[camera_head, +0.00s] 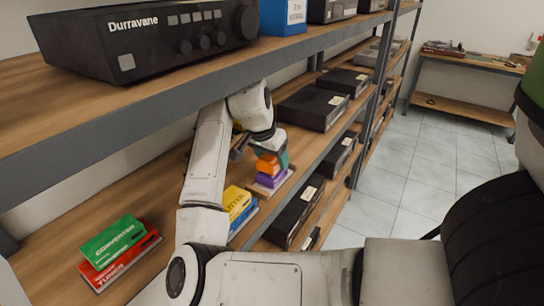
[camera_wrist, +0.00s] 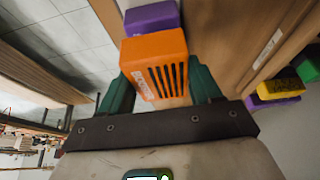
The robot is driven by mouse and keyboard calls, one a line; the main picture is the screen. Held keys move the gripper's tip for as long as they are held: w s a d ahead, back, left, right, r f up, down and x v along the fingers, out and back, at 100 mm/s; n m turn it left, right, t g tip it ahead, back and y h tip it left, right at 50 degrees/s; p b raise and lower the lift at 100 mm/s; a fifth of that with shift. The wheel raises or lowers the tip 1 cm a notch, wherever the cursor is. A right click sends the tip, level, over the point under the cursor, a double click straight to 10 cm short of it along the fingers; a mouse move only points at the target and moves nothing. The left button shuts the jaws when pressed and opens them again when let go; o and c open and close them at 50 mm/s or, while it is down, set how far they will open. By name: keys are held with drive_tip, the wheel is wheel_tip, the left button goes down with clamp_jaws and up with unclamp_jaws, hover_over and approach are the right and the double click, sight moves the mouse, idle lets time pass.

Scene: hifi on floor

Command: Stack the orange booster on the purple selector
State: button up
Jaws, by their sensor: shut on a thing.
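My gripper (camera_head: 271,151) has green fingers and reaches down into the middle shelf. It is shut on the orange booster (camera_head: 267,164), a small box with dark vent slots. In the wrist view the booster (camera_wrist: 155,66) sits between the green fingers of my gripper (camera_wrist: 157,90). The purple selector (camera_head: 271,179) shows directly below the booster in the head view. In the wrist view the selector (camera_wrist: 152,17) shows just past the booster, partly hidden by it. I cannot tell whether the two touch.
A yellow box (camera_head: 236,198) on a blue one stands left of the selector. A green converter (camera_head: 112,242) lies on a red tuner (camera_head: 120,268) further left. Black units (camera_head: 312,107) stand to the right. The upper shelf edge (camera_head: 200,100) hangs close above my arm.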

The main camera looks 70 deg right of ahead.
drive_tip(key=shift+f, duration=0.5)
idle(0.3)
drive_tip(key=o, duration=1.2)
drive_tip(key=shift+r, duration=0.1)
drive_tip(key=v, duration=0.5)
drive_tip(key=shift+w, duration=0.1)
drive_tip(key=w+a, duration=0.1)
drive_tip(key=a, duration=0.3)
drive_tip(key=a+b, duration=0.1)
drive_tip(key=a, duration=0.2)
drive_tip(key=w+a+b, duration=0.1)
drive_tip(key=a, duration=0.3)
drive_tip(key=shift+w+a, duration=0.35)
